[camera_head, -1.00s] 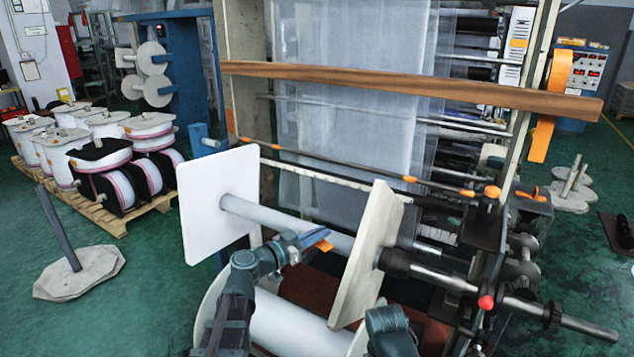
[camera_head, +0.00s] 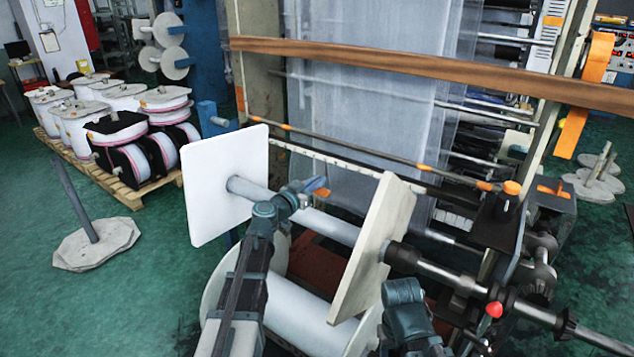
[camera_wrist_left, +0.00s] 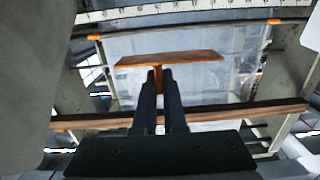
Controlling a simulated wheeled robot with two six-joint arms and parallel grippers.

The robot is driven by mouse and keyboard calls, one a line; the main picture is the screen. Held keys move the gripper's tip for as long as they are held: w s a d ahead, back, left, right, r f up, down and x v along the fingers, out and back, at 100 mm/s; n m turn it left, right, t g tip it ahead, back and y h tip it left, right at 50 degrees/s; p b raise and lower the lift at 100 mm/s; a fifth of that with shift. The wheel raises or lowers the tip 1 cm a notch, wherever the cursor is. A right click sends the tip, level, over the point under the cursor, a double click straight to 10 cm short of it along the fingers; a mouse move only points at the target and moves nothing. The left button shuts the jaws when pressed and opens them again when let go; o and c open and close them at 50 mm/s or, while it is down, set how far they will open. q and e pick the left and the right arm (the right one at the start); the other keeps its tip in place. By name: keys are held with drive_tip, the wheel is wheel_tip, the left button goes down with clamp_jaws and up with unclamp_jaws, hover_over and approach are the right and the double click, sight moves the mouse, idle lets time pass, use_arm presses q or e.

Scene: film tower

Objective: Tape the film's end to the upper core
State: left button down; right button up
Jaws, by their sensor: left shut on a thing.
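The upper core (camera_head: 335,228) is a pale tube between a white square plate (camera_head: 226,184) and a beige square plate (camera_head: 372,248). My left gripper (camera_head: 314,187) is over the core's left part in the head view. It is shut on a strip of orange tape (camera_head: 322,192), which lies across the fingertips in the left wrist view (camera_wrist_left: 170,60). I cannot tell whether the tape touches the core. The translucent film (camera_head: 375,110) hangs in the frame behind; its end cannot be made out. My right arm shows at the bottom, but its gripper does not.
A wooden beam (camera_head: 420,75) crosses in front of the film. A thin rod with orange parts (camera_head: 380,155) runs behind the core. A lower roll (camera_head: 300,310) lies below it. A shaft with a red knob (camera_head: 494,309) sticks out right. Wrapped reels (camera_head: 145,165) stand on a pallet.

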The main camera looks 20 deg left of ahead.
sight(316, 213)
use_arm(q)
drive_tip(key=shift+f+b, duration=3.4)
drive_tip(key=shift+f, duration=0.2)
drive_tip(key=shift+f+b, duration=0.55)
drive_tip(key=c, duration=0.9)
unclamp_jaws()
drive_tip(key=shift+s, duration=0.1)
drive_tip(key=v, duration=1.3)
drive_tip(key=shift+s+a+p, duration=0.1)
drive_tip(key=shift+s+p, duration=0.2)
drive_tip(key=shift+p, duration=0.05)
drive_tip(key=shift+s, duration=0.1)
